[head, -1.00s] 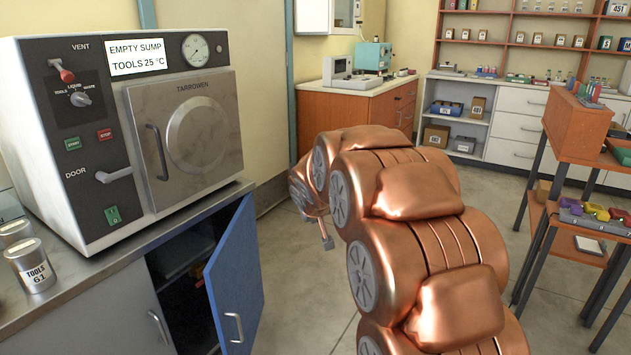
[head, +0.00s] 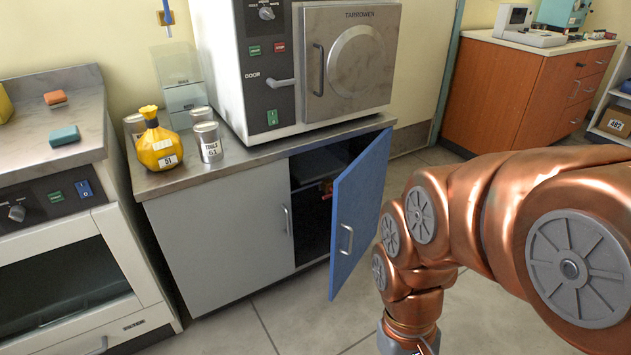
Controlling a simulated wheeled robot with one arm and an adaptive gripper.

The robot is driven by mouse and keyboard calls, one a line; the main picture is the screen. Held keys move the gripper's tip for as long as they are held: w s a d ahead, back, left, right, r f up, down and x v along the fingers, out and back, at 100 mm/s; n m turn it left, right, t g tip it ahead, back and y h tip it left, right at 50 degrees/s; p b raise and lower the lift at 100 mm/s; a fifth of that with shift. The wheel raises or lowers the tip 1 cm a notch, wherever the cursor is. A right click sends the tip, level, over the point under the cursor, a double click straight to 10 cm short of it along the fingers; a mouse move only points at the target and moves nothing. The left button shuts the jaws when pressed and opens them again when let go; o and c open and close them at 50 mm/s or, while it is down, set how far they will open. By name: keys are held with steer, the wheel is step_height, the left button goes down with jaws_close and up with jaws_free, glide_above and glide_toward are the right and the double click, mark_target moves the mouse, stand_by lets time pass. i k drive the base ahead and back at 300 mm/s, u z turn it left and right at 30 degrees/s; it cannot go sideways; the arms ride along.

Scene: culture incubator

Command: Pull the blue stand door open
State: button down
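The blue stand door (head: 362,205) hangs open on the stand below the steel incubator, hinged at the right and swung out toward me at a wide angle. Its grey bar handle (head: 346,240) is near the free edge. Nothing touches the handle. The dark inside of the stand (head: 312,215) shows to the left of the door, with a small red and orange item (head: 327,188) in it. My arm hangs at the right, and the grey end of my gripper (head: 408,343) is cut off by the bottom edge. Its fingers are hidden, and it is to the right of the door, apart from it.
The grey left stand door (head: 220,235) is shut. A yellow bag (head: 158,142) and metal tins (head: 208,142) stand on the stand top beside the incubator (head: 352,65). A white oven (head: 75,270) is at the left. Floor in front of the stand is clear.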

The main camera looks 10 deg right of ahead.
mark_target(358, 192)
steer(key=u, duration=0.3)
steer(key=k, duration=0.4)
steer(key=u, duration=1.25)
steer(key=i, duration=0.9)
steer(key=z, duration=0.4)
